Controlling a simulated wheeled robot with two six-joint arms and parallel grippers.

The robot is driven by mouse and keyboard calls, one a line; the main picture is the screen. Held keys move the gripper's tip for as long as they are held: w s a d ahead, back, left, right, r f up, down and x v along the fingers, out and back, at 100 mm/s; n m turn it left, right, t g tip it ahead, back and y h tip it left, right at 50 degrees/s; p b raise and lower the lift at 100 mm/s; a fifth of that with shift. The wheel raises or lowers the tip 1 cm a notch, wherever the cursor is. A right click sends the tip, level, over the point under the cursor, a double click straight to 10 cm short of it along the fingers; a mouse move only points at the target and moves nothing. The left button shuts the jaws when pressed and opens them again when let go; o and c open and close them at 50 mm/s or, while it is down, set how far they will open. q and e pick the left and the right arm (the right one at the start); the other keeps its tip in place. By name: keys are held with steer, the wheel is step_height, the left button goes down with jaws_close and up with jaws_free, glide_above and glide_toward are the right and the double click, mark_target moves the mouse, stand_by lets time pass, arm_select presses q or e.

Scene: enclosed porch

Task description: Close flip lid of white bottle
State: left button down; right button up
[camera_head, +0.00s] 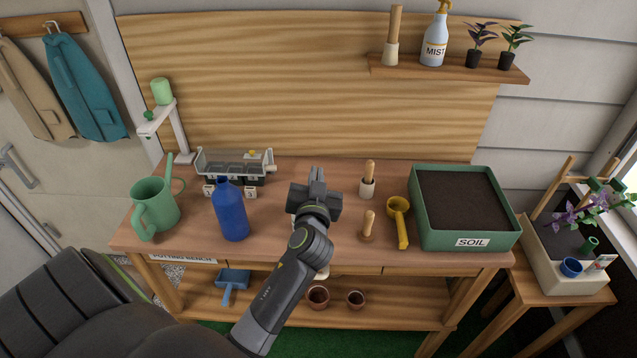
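My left gripper (316,178) reaches out over the middle of the potting bench (280,243), fingers pointing away to the back. Its two fingers look close together, but the gap between them is too small to judge. No white bottle with a flip lid shows clearly. A small bit of white shows at the left edge of my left wrist, and my gripper and arm hide most of whatever is there. A white spray bottle marked MIST (433,40) stands upright on the wall shelf, well away from my gripper. My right gripper is not in view.
A blue bottle (230,212) and green watering can (154,208) stand left of my arm. A seed tray (234,165) is at back left.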

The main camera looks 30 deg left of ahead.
arm_select(q)
steer(key=n+b, duration=0.1)
steer(key=b, duration=0.1)
steer(key=a+n+b, duration=0.1)
steer(key=n, duration=0.1)
steer(key=s+a+n+b, duration=0.1)
steer(key=n+b, duration=0.1)
steer(key=shift+f+b, duration=0.2)
steer(key=shift+b, duration=0.1)
steer(key=n+b, duration=0.1)
steer(key=a+n+b, duration=0.1)
steer(key=n, duration=0.1)
steer(key=s+n+b, duration=0.1)
steer(key=shift+a+f+n, duration=0.2)
steer(key=shift+f+n, duration=0.05)
steer(key=shift+n, duration=0.15)
steer(key=shift+s+a+f+n+b, duration=0.25)
steer(key=shift+f+n+b, duration=0.4)
steer(key=shift+n, duration=0.85)
steer(key=shift+s+a+f+n+b, duration=0.1)
steer(key=shift+a+f+n+b, duration=0.2)
steer(key=shift+n+b, duration=0.95)
steer(key=shift+s+a+f+n+b, duration=0.2)
steer(key=shift+a+f+n+b, duration=0.25)
steer(key=shift+n, duration=1.3)
steer(key=shift+d, duration=0.15)
steer(key=c, duration=1.6)
jaws_free()
